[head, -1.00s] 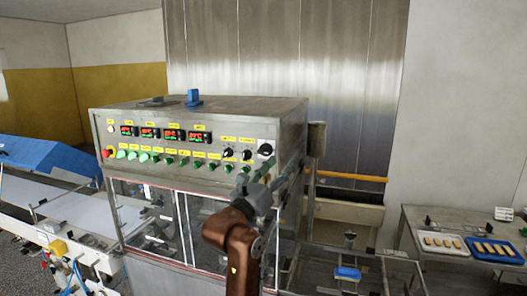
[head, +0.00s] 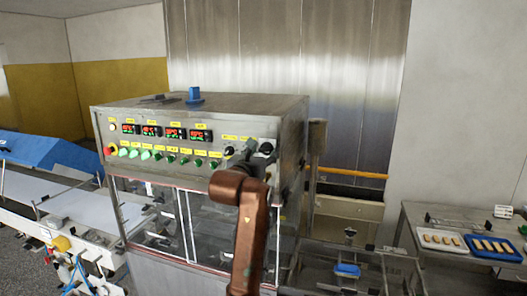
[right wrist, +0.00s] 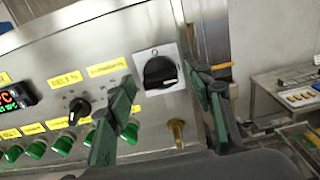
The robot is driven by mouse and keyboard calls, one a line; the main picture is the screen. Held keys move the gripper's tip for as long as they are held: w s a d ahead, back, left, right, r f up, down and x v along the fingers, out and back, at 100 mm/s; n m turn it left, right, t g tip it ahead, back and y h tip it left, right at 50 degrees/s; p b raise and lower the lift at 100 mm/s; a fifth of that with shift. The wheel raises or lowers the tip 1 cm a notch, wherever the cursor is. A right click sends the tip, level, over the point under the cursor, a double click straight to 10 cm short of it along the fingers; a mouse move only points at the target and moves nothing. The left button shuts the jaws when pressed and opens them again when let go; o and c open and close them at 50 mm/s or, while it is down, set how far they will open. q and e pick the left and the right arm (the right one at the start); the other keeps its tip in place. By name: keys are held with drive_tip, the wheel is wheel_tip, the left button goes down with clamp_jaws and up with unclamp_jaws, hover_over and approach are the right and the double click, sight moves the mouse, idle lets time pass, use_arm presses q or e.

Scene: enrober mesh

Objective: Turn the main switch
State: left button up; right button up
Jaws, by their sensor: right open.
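The main switch (head: 266,147) is a black rotary knob on a pale square plate at the right end of the machine's control panel. In the right wrist view the main switch (right wrist: 160,72) lies between and beyond my fingertips, with a small white mark on its right side. My right gripper (head: 252,150) is in front of the panel and partly covers the switch area. In the right wrist view my right gripper (right wrist: 163,88) is open, one green finger on each side of the knob. Contact with the knob cannot be told. My left gripper is not in view.
A smaller black knob (right wrist: 79,109) and several green buttons (right wrist: 63,144) sit left of the switch. A brass key-like part (right wrist: 177,130) sticks out below it. Red digital displays (head: 175,133) line the panel. A side table (head: 425,213) with trays stands at right.

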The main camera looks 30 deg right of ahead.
drive_tip(key=shift+c, duration=0.7)
drive_tip(key=c, duration=1)
